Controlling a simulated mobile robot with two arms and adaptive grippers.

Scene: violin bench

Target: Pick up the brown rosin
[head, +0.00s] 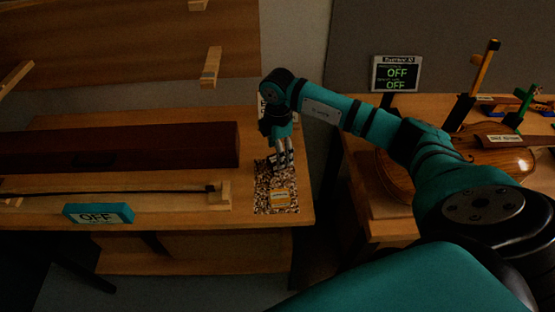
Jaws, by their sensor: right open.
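A small amber-brown block with a pale label (280,197), which looks like the brown rosin, lies on a speckled mat (263,207) at the right end of the left bench. My right gripper (280,170) points down over the back part of the mat, just behind the block. It is open and appears apart from the block. It hides part of the mat, and I cannot tell whether anything lies under its fingers. My left gripper is not in view.
A long dark case (120,146) lies left of the mat, with a bow (110,192) in front of it. A teal OFF sign (98,214) stands at the bench's front edge. A gap separates this bench from the right table, which holds a violin (500,165).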

